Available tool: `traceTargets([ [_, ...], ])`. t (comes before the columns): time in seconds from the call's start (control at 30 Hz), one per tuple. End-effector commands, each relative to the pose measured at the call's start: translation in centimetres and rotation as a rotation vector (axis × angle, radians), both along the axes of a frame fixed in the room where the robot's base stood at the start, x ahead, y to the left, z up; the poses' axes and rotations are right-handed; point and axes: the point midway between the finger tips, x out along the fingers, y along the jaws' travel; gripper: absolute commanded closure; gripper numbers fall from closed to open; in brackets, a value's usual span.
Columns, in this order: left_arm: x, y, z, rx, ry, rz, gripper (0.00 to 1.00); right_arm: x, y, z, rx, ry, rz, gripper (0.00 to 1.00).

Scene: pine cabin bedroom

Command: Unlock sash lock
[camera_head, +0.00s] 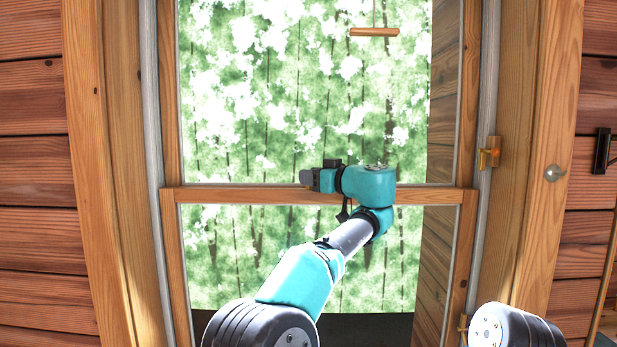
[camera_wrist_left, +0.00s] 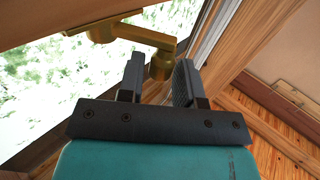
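A brass sash lock (camera_wrist_left: 148,36) with a lever and a short knob shows in the left wrist view, against the window frame. My left gripper (camera_wrist_left: 160,72) is open there, with one finger on each side of the lock's knob. Whether the fingers touch the knob I cannot tell. In the head view my left gripper (camera_head: 307,178) is at the meeting rail (camera_head: 240,195) of the sash window, near its middle. The lock is not visible in the head view, where my gripper and wrist cover part of the rail. My right gripper is not in view.
A brass fitting (camera_head: 489,152) is on the right window jamb. A round metal knob (camera_head: 553,173) and a black bracket (camera_head: 601,151) are farther right. Log walls flank the window.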

Motion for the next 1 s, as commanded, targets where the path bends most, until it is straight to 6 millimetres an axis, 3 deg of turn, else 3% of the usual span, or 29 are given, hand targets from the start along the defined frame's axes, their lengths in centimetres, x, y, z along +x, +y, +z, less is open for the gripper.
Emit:
traceTargets([
  [0.7, -8.7, -9.9, 0.0, 0.001, -0.001, -0.003, 0.68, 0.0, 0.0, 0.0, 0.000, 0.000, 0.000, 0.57],
  [1.0, -10.7, -12.1, 0.0, -0.001, -0.001, 0.000, 0.68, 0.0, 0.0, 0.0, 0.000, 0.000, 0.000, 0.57],
])
